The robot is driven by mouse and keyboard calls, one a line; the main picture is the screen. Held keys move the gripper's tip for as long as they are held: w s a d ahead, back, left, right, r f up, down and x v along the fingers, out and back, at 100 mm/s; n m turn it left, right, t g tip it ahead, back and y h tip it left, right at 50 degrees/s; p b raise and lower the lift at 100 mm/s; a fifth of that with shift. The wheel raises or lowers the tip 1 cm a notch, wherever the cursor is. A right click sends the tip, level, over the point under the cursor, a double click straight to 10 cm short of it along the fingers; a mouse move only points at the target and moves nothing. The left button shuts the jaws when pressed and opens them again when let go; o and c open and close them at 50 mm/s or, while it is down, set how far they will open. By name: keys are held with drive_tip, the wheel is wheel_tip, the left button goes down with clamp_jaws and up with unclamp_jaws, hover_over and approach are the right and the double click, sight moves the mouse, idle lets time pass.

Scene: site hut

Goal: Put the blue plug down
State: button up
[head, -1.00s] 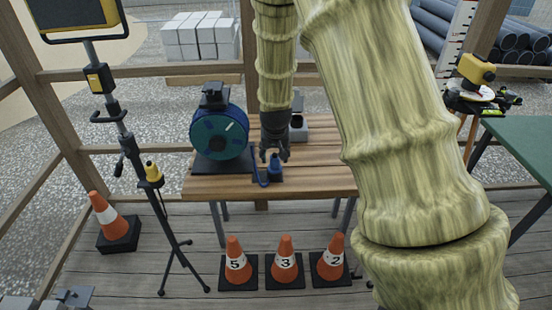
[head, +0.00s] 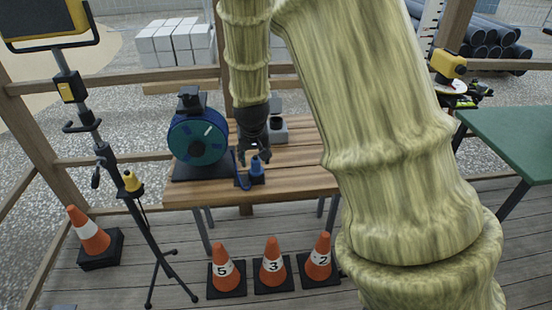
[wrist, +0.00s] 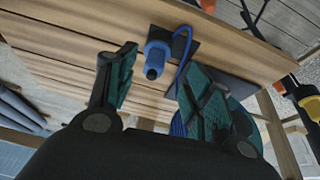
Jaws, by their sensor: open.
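The blue plug (head: 257,167) stands upright on a small dark pad (head: 249,182) near the front edge of the slatted wooden table (head: 290,185). A blue cable runs from it at its left. In the wrist view the plug (wrist: 155,60) shows between and beyond my two spread fingers, with the cable (wrist: 183,48) beside it. My gripper (head: 254,155) is open just above the plug in the head view, and it shows large in the wrist view (wrist: 150,88). I see a gap around the plug between the fingers.
A blue cable reel (head: 198,140) on a dark base stands left of the plug. A grey box-like item (head: 277,126) is behind my gripper. Several orange cones (head: 272,268) stand on the floor in front. A tripod lamp (head: 130,180) is at left, a green table (head: 515,140) at right.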

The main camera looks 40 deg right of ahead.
drive_tip(key=s+a+f+n+g, duration=0.1)
drive_tip(key=s+a+f, duration=0.2)
drive_tip(key=s+f, duration=0.3)
drive_tip(key=s+a+f+n, duration=0.1)
drive_tip(key=s+a+f, duration=0.15)
drive_tip(key=f, duration=0.65)
drive_tip(key=s+a+f+n+g, duration=0.1)
drive_tip(key=s+a+f, duration=0.1)
drive_tip(key=s+f, duration=0.4)
drive_tip(key=s+a+f+n+y, duration=0.1)
drive_tip(key=s+a+f, duration=0.3)
drive_tip(key=s, duration=0.6)
drive_tip(key=s+a+f+n+g+y, duration=0.1)
drive_tip(key=s+a+f, duration=0.4)
drive_tip(key=s+f, duration=0.4)
drive_tip(key=shift+s+f+g, duration=0.15)
drive_tip(key=shift+s+g, duration=0.15)
drive_tip(key=shift+s, duration=0.2)
drive_tip(key=shift+w, duration=0.15)
